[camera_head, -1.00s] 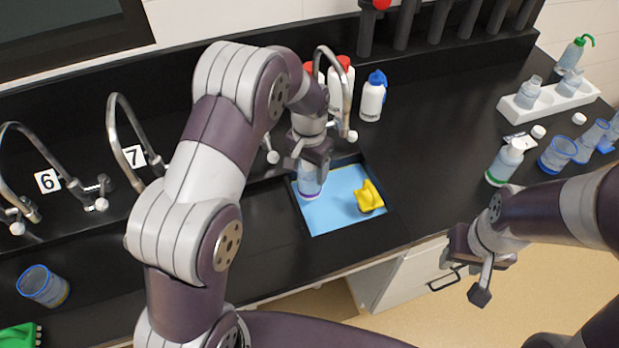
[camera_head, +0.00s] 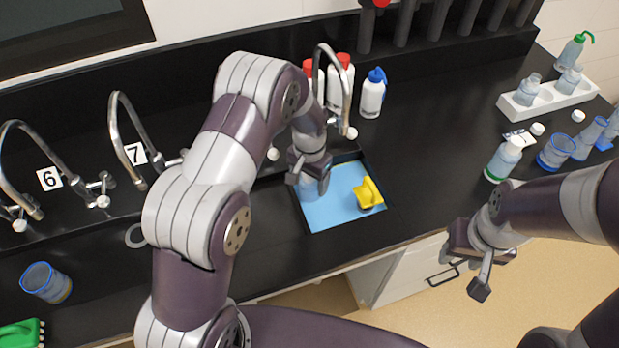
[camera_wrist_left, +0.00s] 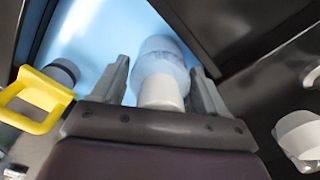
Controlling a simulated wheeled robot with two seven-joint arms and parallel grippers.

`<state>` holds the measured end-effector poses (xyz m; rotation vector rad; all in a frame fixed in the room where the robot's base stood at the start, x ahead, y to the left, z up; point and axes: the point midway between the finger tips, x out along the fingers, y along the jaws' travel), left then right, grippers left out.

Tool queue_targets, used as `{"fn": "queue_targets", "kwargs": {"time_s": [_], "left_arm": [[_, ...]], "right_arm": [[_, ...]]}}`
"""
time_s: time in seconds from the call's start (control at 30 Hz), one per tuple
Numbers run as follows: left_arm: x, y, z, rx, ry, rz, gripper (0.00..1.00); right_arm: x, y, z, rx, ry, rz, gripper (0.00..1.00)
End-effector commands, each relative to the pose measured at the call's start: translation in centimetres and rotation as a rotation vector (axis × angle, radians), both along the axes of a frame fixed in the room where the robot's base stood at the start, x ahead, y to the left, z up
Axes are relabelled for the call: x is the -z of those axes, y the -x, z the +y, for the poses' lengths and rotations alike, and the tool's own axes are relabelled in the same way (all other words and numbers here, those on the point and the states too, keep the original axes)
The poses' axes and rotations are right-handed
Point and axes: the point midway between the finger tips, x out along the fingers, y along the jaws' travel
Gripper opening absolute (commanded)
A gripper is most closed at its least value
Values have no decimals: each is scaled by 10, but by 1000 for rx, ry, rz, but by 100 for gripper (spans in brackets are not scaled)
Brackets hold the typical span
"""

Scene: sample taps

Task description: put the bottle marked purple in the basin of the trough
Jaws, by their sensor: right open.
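The bottle (camera_head: 309,191) is translucent pale blue and stands in the blue-floored basin of the trough (camera_head: 335,212), near its left side. My left gripper (camera_head: 309,184) is over it and hides its upper part. In the left wrist view the bottle's white cap (camera_wrist_left: 161,92) and pale body lie between the two fingers (camera_wrist_left: 160,78), with a small gap on each side, so the jaws look open. The purple mark is hidden now. My right gripper (camera_head: 480,272) is open and empty, in front of the counter's edge.
A yellow object (camera_head: 368,193) lies in the basin on the right and shows in the wrist view (camera_wrist_left: 36,100). A curved tap (camera_head: 346,88) rises behind the basin. White bottles, one blue-capped (camera_head: 372,95), stand behind.

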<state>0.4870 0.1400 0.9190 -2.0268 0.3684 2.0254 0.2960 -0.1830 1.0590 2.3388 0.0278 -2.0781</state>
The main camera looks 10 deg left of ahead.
Motion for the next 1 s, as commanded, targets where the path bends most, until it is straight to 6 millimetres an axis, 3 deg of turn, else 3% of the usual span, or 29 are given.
{"fn": "queue_targets", "kwargs": {"time_s": [0.2,0.5,0.73,0.83,1.0], "left_arm": [[-13,-1,0,0,1,-5,73],[-90,-1,0,0,1,-6,73],[-122,3,1,-7,0,-3,73],[-129,26,9,-53,2,-17,73],[-132,110,30,-208,14,-76,73]], "right_arm": [[2,0,0,0,0,0,47],[16,0,0,0,0,0,47],[18,0,0,0,0,0,47],[18,0,0,0,0,0,47],[18,0,0,0,0,0,47]]}}
